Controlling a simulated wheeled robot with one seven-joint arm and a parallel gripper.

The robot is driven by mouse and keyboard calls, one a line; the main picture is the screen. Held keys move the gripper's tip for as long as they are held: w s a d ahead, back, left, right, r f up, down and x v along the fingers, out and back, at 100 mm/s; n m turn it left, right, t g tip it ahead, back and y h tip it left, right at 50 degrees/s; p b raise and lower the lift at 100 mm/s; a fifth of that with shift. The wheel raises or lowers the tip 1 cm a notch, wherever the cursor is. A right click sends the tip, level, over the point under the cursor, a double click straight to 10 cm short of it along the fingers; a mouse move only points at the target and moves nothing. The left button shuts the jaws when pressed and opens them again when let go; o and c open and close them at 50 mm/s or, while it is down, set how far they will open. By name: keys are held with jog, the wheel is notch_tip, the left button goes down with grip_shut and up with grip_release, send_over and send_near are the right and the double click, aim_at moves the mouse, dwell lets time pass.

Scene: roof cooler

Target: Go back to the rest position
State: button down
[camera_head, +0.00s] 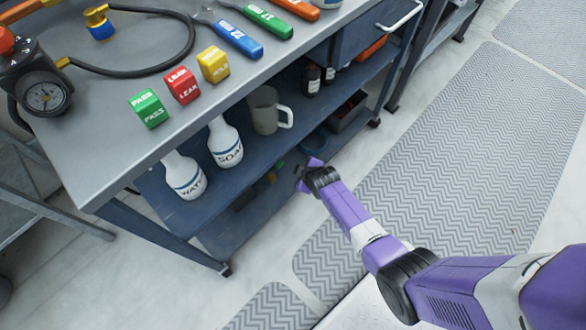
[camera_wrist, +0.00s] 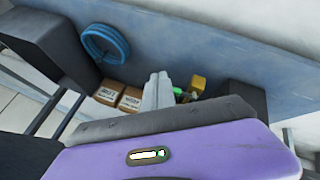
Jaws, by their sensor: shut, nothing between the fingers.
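My purple arm reaches from the lower right in the head view. Its gripper (camera_head: 308,166) is beside the open front of the workbench, below the top and near the lower shelf, apart from the mug and bottles. In the wrist view two grey fingers (camera_wrist: 157,91) stand together, shut and empty, beyond my purple wrist. The fingertips are small and hard to make out in the head view.
The workbench (camera_head: 112,150) holds coloured blocks, a gauge, a hose and tools. Its shelf holds WATER (camera_head: 185,177) and SOAP (camera_head: 225,146) bottles and a grey mug (camera_head: 264,110). The wrist view shows a blue coil (camera_wrist: 104,44) and cardboard boxes (camera_wrist: 130,99). Grey mats (camera_head: 450,160) lie clear at right.

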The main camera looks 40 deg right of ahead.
jog(key=s+d+r+p, duration=0.2)
jog(key=s+d+r, duration=0.1)
jog(key=r, duration=0.1)
jog(key=shift+r, duration=0.4)
jog(key=shift+s+a, duration=0.1)
